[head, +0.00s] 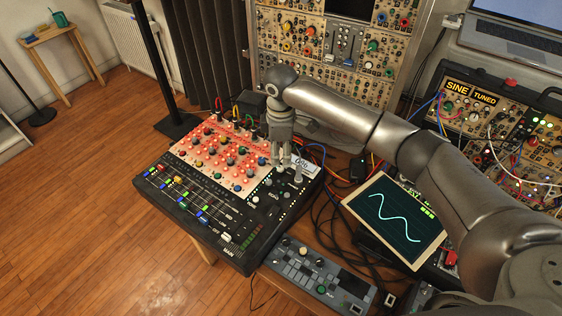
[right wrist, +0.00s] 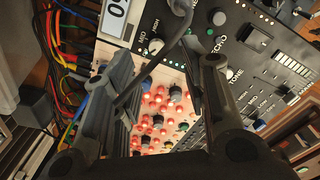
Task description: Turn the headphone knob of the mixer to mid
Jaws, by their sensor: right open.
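The mixer (head: 245,238) is a black console lying on the table, with a pale panel of red and coloured knobs at its back and sliders in front. My right gripper (head: 281,161) points down over its back right part. In the right wrist view, the fingers (right wrist: 166,66) stand apart with no object held between them. I cannot tell which knob is the headphone knob. Contact with a knob is not clear. My left gripper is out of view.
A small white display (head: 304,165) stands at the mixer's back right. Cables run behind and to the right of it. A grey device (head: 320,276) lies in front and a tablet (head: 397,222) with a wave leans at right. Synth racks (head: 336,40) stand behind.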

